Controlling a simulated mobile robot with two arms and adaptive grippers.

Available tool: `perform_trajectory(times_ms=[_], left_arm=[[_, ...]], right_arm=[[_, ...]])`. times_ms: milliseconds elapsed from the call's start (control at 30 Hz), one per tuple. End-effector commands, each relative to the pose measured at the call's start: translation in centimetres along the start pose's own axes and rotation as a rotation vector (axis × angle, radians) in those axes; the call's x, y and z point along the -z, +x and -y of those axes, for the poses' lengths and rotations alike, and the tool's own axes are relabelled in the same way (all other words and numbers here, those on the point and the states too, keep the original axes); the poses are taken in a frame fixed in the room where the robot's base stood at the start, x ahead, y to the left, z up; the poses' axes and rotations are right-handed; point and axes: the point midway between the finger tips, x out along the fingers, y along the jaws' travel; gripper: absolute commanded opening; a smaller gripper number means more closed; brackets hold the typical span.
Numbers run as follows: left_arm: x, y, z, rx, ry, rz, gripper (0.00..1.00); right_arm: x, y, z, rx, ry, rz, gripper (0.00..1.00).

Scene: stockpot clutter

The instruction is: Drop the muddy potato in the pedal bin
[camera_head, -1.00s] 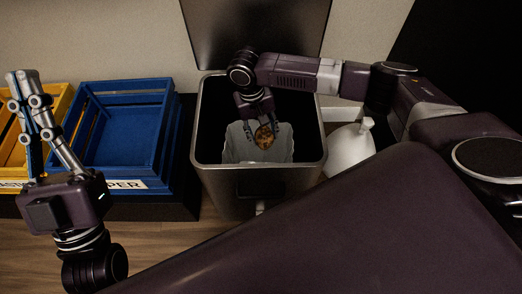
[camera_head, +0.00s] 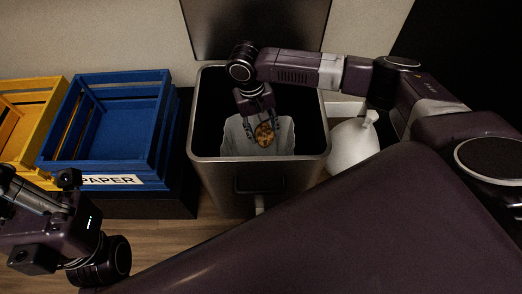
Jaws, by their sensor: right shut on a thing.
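The muddy potato (camera_head: 264,135) is brown and mottled. My right gripper (camera_head: 262,132) is shut on it and points down inside the mouth of the pedal bin. The pedal bin (camera_head: 258,172) is a grey rectangular bin with its dark lid (camera_head: 255,28) raised at the back. A pale liner (camera_head: 237,140) shows inside it, behind and below the potato. I cannot tell how far the potato hangs above the bottom. My left gripper is at the lower left, cut by the picture edge, so its fingertips do not show clearly.
A blue crate (camera_head: 150,142) marked PAPER and a yellow crate (camera_head: 53,104) stand left of the bin on a dark stand (camera_head: 165,207). A tied white bag (camera_head: 352,147) sits right of the bin. Wooden floor (camera_head: 165,236) lies in front.

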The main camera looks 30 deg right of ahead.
Motion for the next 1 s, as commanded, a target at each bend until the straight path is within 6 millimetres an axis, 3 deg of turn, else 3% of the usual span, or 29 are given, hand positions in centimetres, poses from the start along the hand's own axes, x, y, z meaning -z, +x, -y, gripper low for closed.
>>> perform_trajectory(times_ms=[233, 267, 433, 767, 1000], left_arm=[[0.1, 0.0, 0.0, 0.000, 0.000, -0.002, 0.00], [0.1, 0.0, 0.0, 0.000, 0.000, -0.002, 0.00], [0.0, 0.0, 0.0, 0.000, 0.000, -0.002, 0.00], [0.0, 0.0, 0.0, 0.000, 0.000, -0.001, 0.00], [0.0, 0.0, 0.0, 0.000, 0.000, -0.001, 0.00]], right_arm=[[0.0, -0.1, 0.0, 0.000, 0.000, -0.001, 0.13], [0.0, -0.1, 0.0, 0.000, 0.000, -0.001, 0.43], [0.0, -0.1, 0.0, 0.000, 0.000, -0.001, 0.61], [0.0, -0.3, 0.0, 0.001, 0.000, -0.001, 0.61], [0.1, -4.1, 0.1, 0.003, -0.001, -0.005, 0.61]])
